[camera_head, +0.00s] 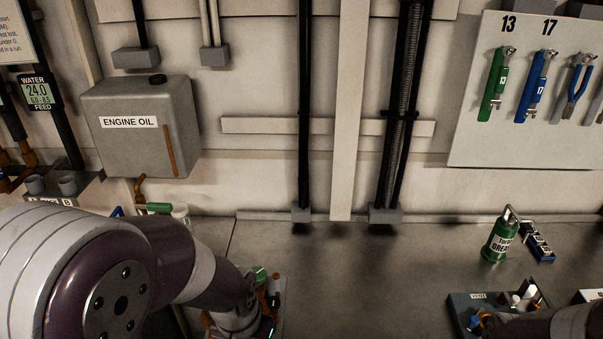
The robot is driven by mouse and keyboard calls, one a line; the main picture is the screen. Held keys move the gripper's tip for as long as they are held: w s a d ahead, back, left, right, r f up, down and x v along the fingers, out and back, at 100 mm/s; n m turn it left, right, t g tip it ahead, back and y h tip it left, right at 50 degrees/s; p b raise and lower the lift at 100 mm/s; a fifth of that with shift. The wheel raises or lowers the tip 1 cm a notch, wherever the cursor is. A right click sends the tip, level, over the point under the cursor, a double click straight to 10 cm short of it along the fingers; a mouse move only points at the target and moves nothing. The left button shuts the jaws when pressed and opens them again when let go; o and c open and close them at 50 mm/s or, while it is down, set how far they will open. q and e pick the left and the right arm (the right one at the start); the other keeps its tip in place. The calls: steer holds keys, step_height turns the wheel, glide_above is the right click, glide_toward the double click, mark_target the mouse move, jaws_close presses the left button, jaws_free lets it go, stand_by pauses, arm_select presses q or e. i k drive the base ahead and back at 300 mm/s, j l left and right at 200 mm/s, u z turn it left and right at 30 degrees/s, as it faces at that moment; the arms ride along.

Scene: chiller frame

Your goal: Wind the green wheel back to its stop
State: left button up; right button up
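No green wheel can be made out for certain. A green part (158,208) shows edge-on beside a brown pipe, behind my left arm. A second small green part (260,274) shows just right of my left wrist, among orange-brown fittings. I cannot tell whether either one is the wheel. My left arm comes in from the left and reaches down to the bottom edge, covering much of the lower left. Its gripper fingers do not show. Only a piece of my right arm shows at the bottom right corner, and its gripper does not show.
A grey engine oil tank (140,125) hangs on the wall at left. A green grease can (499,242) stands on the bench (340,270) at right, behind a dark tray (462,300) of small parts. A tool board (540,140) hangs above. The bench middle is clear.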

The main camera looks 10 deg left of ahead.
mark_target(257, 277)
steer(key=j+u, duration=0.25)
steer(key=u, duration=0.2)
steer(key=j+u, duration=0.2)
steer(key=u, duration=0.25)
